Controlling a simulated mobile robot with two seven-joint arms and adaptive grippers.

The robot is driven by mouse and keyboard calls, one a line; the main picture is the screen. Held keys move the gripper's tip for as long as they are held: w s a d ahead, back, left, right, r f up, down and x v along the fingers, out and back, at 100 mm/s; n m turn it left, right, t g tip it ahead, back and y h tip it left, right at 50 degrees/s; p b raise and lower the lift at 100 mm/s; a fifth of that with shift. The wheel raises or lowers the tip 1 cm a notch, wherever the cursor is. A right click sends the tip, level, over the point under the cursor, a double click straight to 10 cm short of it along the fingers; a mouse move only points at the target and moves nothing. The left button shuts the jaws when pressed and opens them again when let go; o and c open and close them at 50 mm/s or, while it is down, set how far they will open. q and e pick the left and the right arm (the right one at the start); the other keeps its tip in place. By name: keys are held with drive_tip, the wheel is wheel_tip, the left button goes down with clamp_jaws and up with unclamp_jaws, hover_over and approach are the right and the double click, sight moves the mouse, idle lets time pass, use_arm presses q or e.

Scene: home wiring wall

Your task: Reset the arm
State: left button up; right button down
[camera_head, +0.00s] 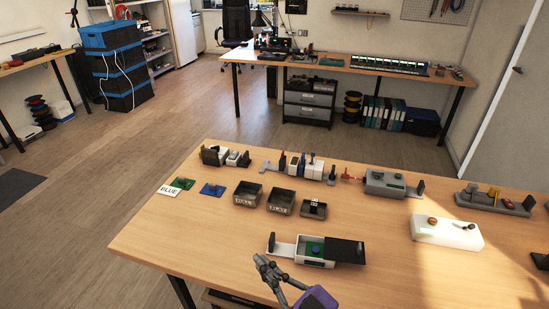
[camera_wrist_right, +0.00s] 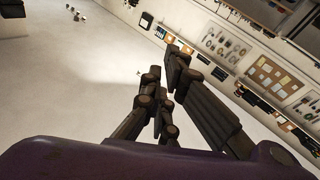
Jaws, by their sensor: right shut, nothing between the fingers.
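My right gripper (camera_head: 263,264) is at the front edge of the wooden table, its grey fingers pointing up and left, with a purple part of my arm behind it. It sits just below the open box with a white slide, a green piece inside and a black cover (camera_head: 345,249), seemingly apart from it. The right wrist view shows the gripper's dark fingers (camera_wrist_right: 163,72) shut and empty, in front of a floor and a far wall. My left gripper is in neither view.
A workbench (camera_head: 345,64) stands behind, across open floor.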

drive_tip(key=s+d+f+m+h, duration=0.4)
drive_tip(key=d+f+m+h, duration=0.5)
drive_tip(key=d+f, duration=0.55)
drive_tip(key=s+d+f+m+g+h, duration=0.1)
drive_tip(key=s+d+f+g+h, duration=0.1)
drive_tip(key=s+f, duration=0.4)
drive_tip(key=s+d+f+g+h, duration=0.2)
drive_tip(key=s+d+f+g, duration=0.1)
drive_tip(key=s+f, duration=0.4)
drive_tip(key=shift+s+d+f+m+g, duration=0.2)
drive_tip(key=shift+s+d+m+g, duration=0.15)
drive_tip(key=shift+s+d, duration=0.7)
drive_tip(key=shift+a, duration=0.2)
